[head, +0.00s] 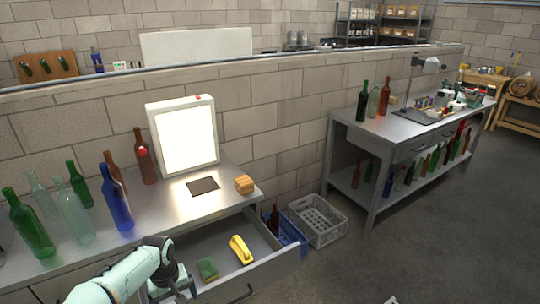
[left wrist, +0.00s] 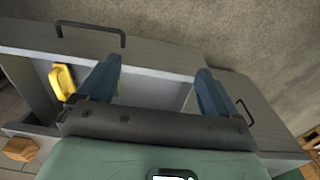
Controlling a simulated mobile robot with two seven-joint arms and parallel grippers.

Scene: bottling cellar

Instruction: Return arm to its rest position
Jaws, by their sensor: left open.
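My left arm (head: 112,282) comes in from the lower left of the head view. Its gripper (head: 178,284) is at the left part of the open drawer (head: 275,262); the fingertips are hard to make out there. In the left wrist view the gripper (left wrist: 155,82) is open, its two dark blue fingers wide apart with nothing between them. A yellow object (head: 241,250) and a green sponge-like block (head: 208,268) lie in the drawer, to the right of the gripper. The yellow object also shows in the left wrist view (left wrist: 62,80). My right gripper is not in view.
Several bottles, including a blue one (head: 117,206), stand on the bench (head: 160,212) close behind my arm. A bright light panel (head: 186,136) and a tan block (head: 244,185) are there too. A grey crate (head: 318,222) stands on the floor; open floor lies right.

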